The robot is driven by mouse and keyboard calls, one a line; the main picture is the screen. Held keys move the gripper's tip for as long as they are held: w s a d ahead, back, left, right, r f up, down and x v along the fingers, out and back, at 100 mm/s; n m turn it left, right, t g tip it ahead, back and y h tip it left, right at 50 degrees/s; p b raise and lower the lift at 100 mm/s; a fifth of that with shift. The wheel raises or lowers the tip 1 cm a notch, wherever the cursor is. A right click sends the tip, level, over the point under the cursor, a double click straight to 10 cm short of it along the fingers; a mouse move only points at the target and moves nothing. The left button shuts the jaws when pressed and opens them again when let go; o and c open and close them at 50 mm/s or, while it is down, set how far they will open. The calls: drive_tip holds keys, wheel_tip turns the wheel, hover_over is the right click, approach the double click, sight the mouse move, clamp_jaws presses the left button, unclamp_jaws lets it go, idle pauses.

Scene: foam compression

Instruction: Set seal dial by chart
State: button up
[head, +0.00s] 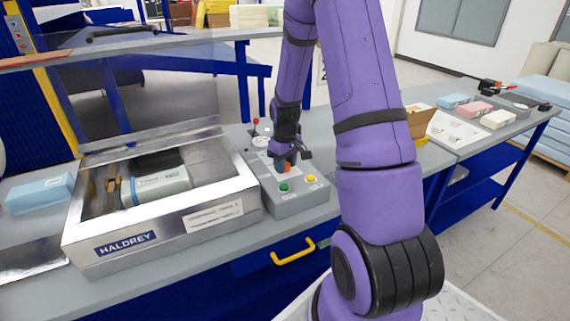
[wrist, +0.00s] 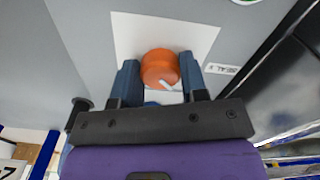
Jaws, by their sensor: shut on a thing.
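The seal dial is an orange round knob with a white pointer line, on a white plate of the grey control box (head: 300,203). In the wrist view the dial (wrist: 160,68) sits between the two blue fingers of my gripper (wrist: 162,82), which is shut on it. A label reading "SEAL" (wrist: 222,69) is beside the white plate. In the head view my gripper (head: 287,162) reaches down onto the box, and a bit of the orange dial (head: 287,169) shows beneath it. The scale marks around the dial are not readable. I cannot make out a chart.
A green button (head: 284,188) and a yellow button (head: 311,179) are on the box front. A red-tipped lever (head: 256,122) stands behind. The HALDREY machine (head: 160,231) with a wrapped roll (head: 160,187) is left. Blue foam (head: 40,193) lies further left; foam blocks (head: 475,109) lie right.

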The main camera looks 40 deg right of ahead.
drive_tip(key=o, duration=0.9)
drive_tip(key=shift+o, duration=0.2)
wheel_tip(320, 180, up, 11)
drive_tip(key=shift+f, duration=0.1)
